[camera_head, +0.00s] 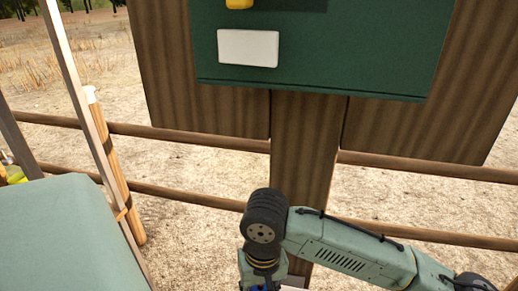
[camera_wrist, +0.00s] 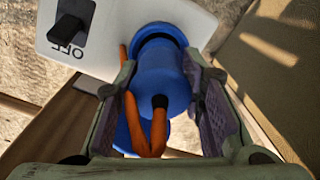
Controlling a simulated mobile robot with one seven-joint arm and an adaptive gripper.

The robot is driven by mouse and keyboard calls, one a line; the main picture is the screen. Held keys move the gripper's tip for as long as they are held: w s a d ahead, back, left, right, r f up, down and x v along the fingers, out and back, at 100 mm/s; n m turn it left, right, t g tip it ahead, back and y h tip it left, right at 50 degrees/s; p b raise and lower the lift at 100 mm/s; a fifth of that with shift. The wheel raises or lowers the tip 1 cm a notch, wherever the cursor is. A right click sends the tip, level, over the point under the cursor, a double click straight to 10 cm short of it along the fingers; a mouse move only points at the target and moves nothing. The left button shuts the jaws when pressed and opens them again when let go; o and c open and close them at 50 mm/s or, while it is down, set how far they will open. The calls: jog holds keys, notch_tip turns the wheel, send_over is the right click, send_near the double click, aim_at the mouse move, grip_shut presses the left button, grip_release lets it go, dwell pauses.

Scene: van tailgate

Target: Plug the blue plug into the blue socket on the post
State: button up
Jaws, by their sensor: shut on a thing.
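The blue plug (camera_wrist: 163,85) is between the two fingers of my gripper (camera_wrist: 165,110) in the wrist view, with an orange cable (camera_wrist: 158,130) at its back end. The plug's front end points at the blue socket (camera_wrist: 157,30) on a white plate (camera_wrist: 105,30) and overlaps it. I cannot tell whether it is inside the socket or just in front of it. A black switch (camera_wrist: 72,22) on the plate is beside lettering that reads OFF upside down. In the head view, my gripper is mostly cut off at the bottom edge, in front of the wooden post (camera_head: 303,150).
A green board (camera_head: 330,50) with a white box (camera_head: 248,48) is on the post above my arm. Fence rails (camera_head: 190,137) run behind. A pale green surface (camera_head: 65,235) and a leaning pole (camera_head: 80,95) stand at the left. Another blue part (camera_wrist: 122,135) shows below the plug.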

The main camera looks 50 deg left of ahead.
jog(key=shift+f+b, duration=0.35)
jog(key=shift+f, duration=0.35)
jog(key=shift+f, duration=0.15)
jog(key=o, duration=1.3)
jog(key=shift+o, duration=0.2)
notch_tip(320, 180, up, 12)
jog(key=shift+w+d+r, duration=0.1)
jog(key=shift+w, duration=0.05)
